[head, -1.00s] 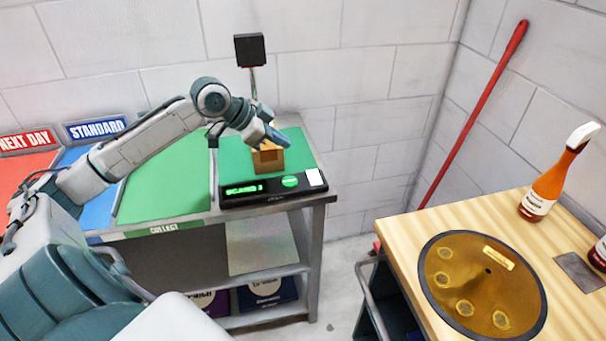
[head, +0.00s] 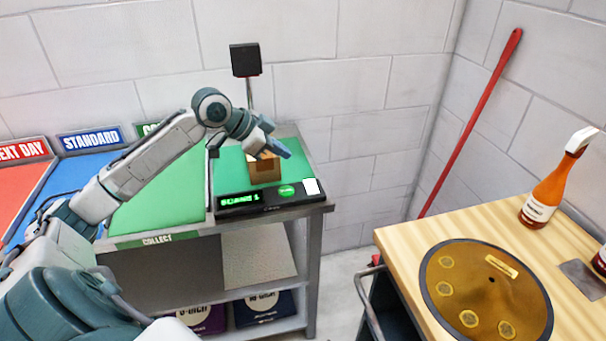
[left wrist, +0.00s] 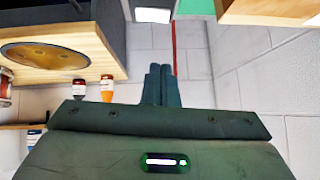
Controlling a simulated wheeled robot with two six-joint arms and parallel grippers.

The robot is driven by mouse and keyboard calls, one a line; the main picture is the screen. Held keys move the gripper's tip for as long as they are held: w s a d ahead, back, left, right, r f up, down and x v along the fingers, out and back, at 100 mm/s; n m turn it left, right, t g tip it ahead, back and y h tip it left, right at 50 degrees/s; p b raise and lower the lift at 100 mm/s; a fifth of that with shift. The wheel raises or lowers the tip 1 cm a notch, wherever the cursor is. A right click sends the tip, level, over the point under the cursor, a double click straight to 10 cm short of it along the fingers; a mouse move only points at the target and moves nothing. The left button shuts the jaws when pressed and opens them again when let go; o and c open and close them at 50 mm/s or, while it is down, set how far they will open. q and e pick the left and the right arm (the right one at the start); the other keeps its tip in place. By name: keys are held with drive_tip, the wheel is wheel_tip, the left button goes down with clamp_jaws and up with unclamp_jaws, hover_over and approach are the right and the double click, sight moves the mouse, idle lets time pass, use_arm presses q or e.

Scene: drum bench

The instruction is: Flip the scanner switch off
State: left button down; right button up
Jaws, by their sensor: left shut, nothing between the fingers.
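I cannot tell whether the white patch is the switch. A black scanner head (head: 245,60) stands on a post behind it. My right gripper is not in view.
A cardboard box (head: 264,169) sits on the green mat (head: 228,165) behind the console. At right, a wooden table (head: 420,235) holds a bronze drum (head: 487,290) and an orange bottle (head: 545,192). A red pole (head: 470,125) leans on the wall. Floor shows between bench and table.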

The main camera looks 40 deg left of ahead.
use_arm(q)
drive_tip(key=p, duration=0.2)
hover_over(312, 182)
drive_tip(key=s+a, duration=0.1)
drive_tip(key=s, duration=0.1)
drive_tip(key=f, duration=0.5)
drive_tip(key=shift+s+f, duration=0.2)
drive_tip(key=shift+f, duration=0.05)
wheel_tip(312, 182, down, 3)
drive_tip(key=shift+w+a+r+p, duration=0.15)
drive_tip(key=shift+r+p, duration=0.05)
drive_tip(key=shift+p, duration=0.25)
drive_tip(key=shift+a+f, duration=0.1)
drive_tip(key=shift+f, duration=0.7)
drive_tip(key=shift+a+f, duration=0.1)
drive_tip(key=shift+f, duration=0.2)
drive_tip(key=shift+r, duration=0.1)
